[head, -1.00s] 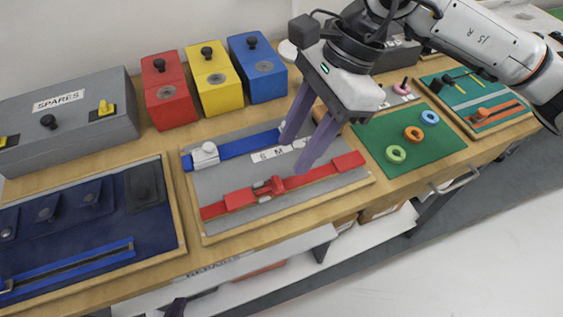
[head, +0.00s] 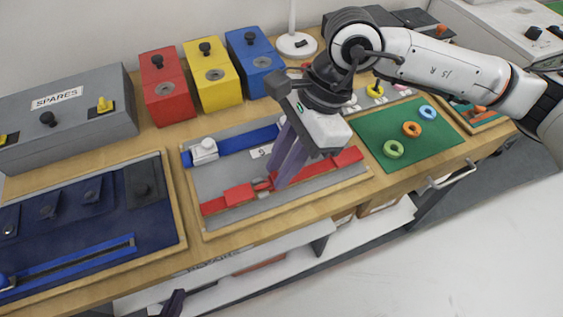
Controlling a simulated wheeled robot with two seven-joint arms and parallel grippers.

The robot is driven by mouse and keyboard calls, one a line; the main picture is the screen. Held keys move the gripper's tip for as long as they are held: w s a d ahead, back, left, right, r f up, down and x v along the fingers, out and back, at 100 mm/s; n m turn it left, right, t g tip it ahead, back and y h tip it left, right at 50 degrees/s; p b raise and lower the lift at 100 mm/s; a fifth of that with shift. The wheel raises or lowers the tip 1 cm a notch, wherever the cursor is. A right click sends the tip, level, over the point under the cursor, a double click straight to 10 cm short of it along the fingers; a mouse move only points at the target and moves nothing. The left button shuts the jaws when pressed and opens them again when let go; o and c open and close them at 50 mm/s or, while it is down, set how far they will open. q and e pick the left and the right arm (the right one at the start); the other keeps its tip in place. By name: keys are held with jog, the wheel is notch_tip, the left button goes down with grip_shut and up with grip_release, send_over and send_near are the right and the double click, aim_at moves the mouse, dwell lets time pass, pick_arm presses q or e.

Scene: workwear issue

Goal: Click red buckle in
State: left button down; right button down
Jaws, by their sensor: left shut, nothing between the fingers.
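The red strap with its red buckle lies across the grey board (head: 226,178). The socket half (head: 238,194) is on the left. The tongue half (head: 263,185) is just right of it, largely hidden by my fingers; I cannot tell whether the halves are joined. My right gripper (head: 276,182) points down at the tongue half, its purple fingers close together around it. My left gripper (head: 174,303) shows only as a dark purple piece at the bottom edge, shut and empty, well away from the board.
A blue strap (head: 240,144) with a white buckle (head: 204,151) lies behind. Red (head: 168,92), yellow (head: 213,80) and blue (head: 255,65) boxes stand at the back. A green mat (head: 438,143) with rings is right, a dark blue panel (head: 85,235) left.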

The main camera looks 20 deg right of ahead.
jog(key=shift+a+b, duration=0.3)
jog(key=shift+a, duration=0.15)
jog(key=shift+a+f+b, duration=0.1)
jog(key=shift+a+b, duration=0.45)
jog(key=shift+a, duration=0.55)
jog(key=shift+s+a, duration=0.1)
jog(key=shift+a, duration=0.25)
jog(key=shift+r, duration=0.2)
jog(key=c, duration=1.6)
grip_release()
jog(key=shift+o, duration=0.2)
